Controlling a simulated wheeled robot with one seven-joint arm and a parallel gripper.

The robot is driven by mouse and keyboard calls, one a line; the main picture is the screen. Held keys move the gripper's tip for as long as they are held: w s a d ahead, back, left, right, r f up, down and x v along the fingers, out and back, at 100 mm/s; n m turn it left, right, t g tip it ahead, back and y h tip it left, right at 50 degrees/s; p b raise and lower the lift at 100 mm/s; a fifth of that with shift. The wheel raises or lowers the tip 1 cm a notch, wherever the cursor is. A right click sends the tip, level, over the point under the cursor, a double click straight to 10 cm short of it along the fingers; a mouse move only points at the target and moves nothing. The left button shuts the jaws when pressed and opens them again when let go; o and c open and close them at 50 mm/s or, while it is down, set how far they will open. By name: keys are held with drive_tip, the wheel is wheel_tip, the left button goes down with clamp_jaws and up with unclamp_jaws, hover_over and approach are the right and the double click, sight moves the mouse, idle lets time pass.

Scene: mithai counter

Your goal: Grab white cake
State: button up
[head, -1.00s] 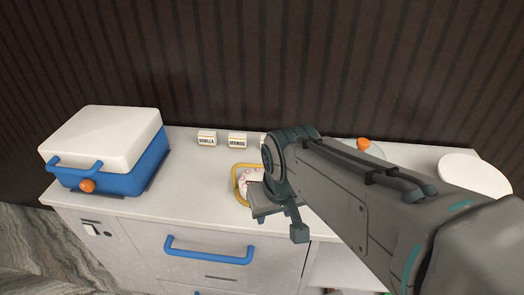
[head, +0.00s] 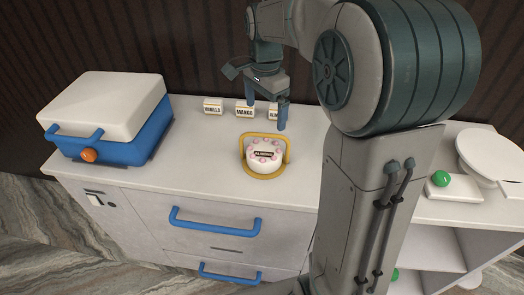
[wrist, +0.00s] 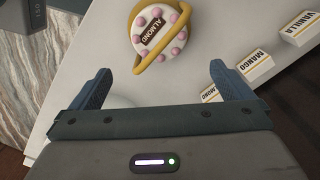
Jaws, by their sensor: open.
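The white cake (head: 264,158) stands on the counter with pink dots on top and a dark label reading ALMOND. A yellow ring-shaped holder (head: 287,152) goes around it. The cake also shows at the top of the wrist view (wrist: 155,36), beyond the fingertips. My gripper (head: 266,114) is open and empty, above and behind the cake near the labelled blocks. In the wrist view my gripper (wrist: 160,82) has its two blue fingers wide apart, with bare counter between them.
Small blocks labelled VANILLA (head: 213,107), MANGO (head: 244,109) and ALMOND (head: 274,113) stand along the back. A blue box with a white lid (head: 103,112) is at the left. A scale-like device with a green knob (head: 453,187) is at the right. The counter's front left is clear.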

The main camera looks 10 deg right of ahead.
sight(264, 150)
wheel_tip(264, 150, down, 14)
drive_tip(key=shift+r, duration=0.15)
idle(0.4)
drive_tip(key=shift+s, duration=0.1)
drive_tip(key=c, duration=0.9)
